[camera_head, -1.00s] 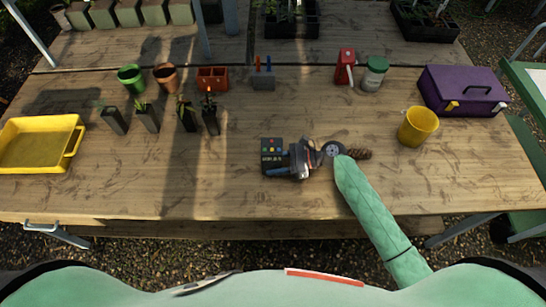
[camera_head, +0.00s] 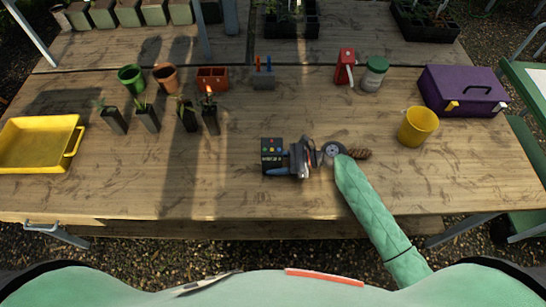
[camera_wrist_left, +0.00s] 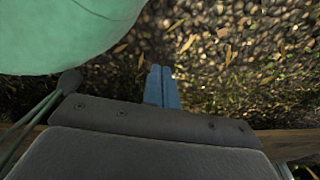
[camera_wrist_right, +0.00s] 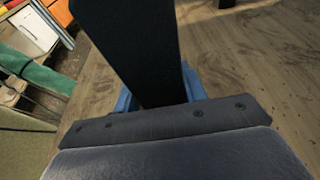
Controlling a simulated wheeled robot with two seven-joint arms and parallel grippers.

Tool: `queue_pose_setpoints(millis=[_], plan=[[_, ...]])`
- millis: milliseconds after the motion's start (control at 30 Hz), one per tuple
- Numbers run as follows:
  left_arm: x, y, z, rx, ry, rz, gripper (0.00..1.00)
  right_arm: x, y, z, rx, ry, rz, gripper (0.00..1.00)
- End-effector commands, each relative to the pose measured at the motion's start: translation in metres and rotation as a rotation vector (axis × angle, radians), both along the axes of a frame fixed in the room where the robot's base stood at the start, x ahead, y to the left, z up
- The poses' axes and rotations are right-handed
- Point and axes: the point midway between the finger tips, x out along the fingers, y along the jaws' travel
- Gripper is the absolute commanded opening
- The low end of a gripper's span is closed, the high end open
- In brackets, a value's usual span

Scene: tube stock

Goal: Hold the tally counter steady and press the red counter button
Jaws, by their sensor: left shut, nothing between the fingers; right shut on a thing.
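The tally counter (camera_head: 272,151) is a dark box with several small coloured buttons on its face, at the middle of the wooden table. Which button is the red one is too small to tell for sure. My right gripper (camera_head: 279,171) reaches in from the right with blue fingers at the counter's near edge. In the right wrist view the dark counter body (camera_wrist_right: 135,45) stands between the blue fingers (camera_wrist_right: 160,88), which are shut on it. My left gripper (camera_wrist_left: 162,87) is shut and empty in the left wrist view, over gravel in front of the table. It is not in the head view.
A yellow cup (camera_head: 418,127) and a purple toolbox (camera_head: 462,90) stand to the right. Seedling pots (camera_head: 148,118) and a yellow tray (camera_head: 35,143) stand to the left.

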Motion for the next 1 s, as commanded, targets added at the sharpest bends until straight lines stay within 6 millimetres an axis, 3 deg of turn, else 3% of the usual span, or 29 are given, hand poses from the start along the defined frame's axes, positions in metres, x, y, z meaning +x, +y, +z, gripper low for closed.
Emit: queue_pose_setpoints(millis=[333, 867, 967, 1000], plan=[[0.0, -0.018, 0.0, -0.016, 0.0, 0.003, 0.0, 0.0, 0.0, 0.0, 0.0, 0.0, 0.0, 0.29], [0.0, 0.008, 0.0, 0.008, 0.0, -0.002, 0.0, 0.0, 0.0, 0.0, 0.0, 0.0, 0.0, 0.29], [0.0, 0.007, 0.0, 0.006, 0.0, -0.001, 0.0, 0.0, 0.0, 0.0, 0.0, 0.0, 0.0, 0.29], [0.0, -0.002, 0.0, -0.002, -0.001, 0.0, 0.0, 0.0, 0.0, 0.0, 0.0, 0.0, 0.0, 0.29]])
